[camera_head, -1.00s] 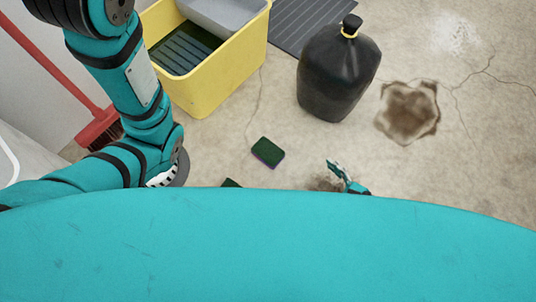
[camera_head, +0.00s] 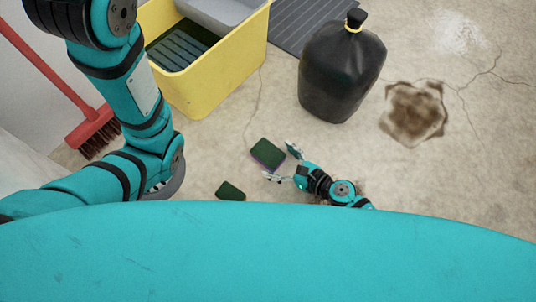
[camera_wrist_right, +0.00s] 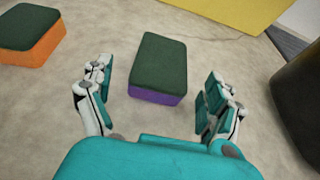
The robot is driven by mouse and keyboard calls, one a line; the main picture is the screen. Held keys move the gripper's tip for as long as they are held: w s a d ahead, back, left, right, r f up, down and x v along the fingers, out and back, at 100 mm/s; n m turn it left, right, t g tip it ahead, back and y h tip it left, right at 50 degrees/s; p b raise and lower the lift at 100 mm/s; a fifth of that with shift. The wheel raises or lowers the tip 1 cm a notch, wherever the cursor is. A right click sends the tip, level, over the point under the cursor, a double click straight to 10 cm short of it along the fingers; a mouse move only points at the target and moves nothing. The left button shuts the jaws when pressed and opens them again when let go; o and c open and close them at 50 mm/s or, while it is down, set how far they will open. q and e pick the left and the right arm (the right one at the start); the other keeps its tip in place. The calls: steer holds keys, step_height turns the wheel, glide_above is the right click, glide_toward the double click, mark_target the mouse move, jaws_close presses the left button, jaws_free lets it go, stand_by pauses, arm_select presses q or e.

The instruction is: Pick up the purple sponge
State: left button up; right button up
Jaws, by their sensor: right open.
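The purple sponge (camera_head: 267,153) lies flat on the concrete floor, with a dark green top and a purple side. It also shows in the right wrist view (camera_wrist_right: 158,68), just ahead of and between the fingers. My right gripper (camera_head: 281,162) is open and empty; its fingertips are close to the sponge's right and near sides in the head view. It also shows in the right wrist view (camera_wrist_right: 158,95) with a finger on each side. My left arm comes in from the left, but its fingers are hidden or out of the picture.
A second sponge with an orange side (camera_wrist_right: 30,35) lies left of the purple one; it shows dark green in the head view (camera_head: 230,190). A yellow bucket (camera_head: 215,75), black bag (camera_head: 340,70) and red broom (camera_head: 92,128) stand farther off. The floor to the right is clear, with a brown stain.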

steer(key=shift+w+a+f, duration=0.25)
steer(key=shift+w+a, duration=0.1)
steer(key=shift+a, duration=0.1)
steer(key=c, duration=0.8)
steer(key=shift+r, duration=0.1)
